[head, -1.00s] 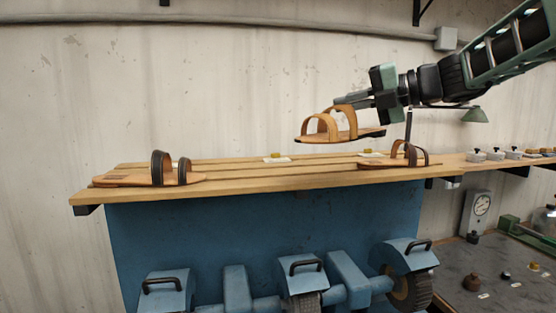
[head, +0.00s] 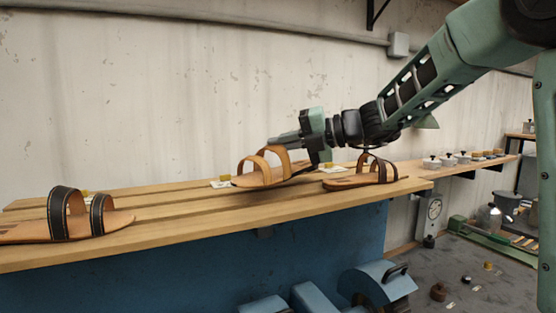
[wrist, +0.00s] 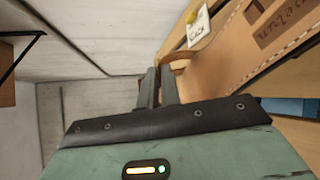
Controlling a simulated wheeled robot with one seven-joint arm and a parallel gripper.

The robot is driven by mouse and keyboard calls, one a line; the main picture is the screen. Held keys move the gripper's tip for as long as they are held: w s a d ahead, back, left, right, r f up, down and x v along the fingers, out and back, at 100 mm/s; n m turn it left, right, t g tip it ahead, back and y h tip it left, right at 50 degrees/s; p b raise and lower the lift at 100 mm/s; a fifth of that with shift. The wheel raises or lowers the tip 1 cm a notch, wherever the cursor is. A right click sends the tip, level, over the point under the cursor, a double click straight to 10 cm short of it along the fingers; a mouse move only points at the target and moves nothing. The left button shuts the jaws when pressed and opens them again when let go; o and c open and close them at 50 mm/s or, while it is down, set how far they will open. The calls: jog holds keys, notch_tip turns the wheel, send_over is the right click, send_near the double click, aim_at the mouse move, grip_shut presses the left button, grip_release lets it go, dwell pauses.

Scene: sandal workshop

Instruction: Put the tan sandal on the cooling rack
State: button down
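The tan sandal (head: 262,178), with two light tan straps, is at the middle of the slatted wooden rack (head: 190,227) in the head view. My gripper (head: 275,141) reaches in from the right, its fingers at the top of a strap. In the wrist view my gripper's fingers (wrist: 160,85) are close together, with a bit of tan at their tips; they look shut on the strap. The sandal's sole is low over the slats with a dark shadow under it. I cannot tell whether it touches them.
A sandal with black straps (head: 68,215) lies on the rack at left, and one with dark brown straps (head: 362,178) lies close at right. Blue machinery (head: 375,285) is below. White pots (head: 447,160) stand far right.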

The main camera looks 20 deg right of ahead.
aim_at(282, 159)
jog(key=shift+f, duration=1.8)
jog(key=c, duration=1.6)
grip_release()
jog(key=shift+f, duration=0.1)
jog(key=b+v, duration=0.2)
jog(key=v, duration=1)
jog(key=shift+b, duration=0.3)
jog(key=shift+d, duration=0.2)
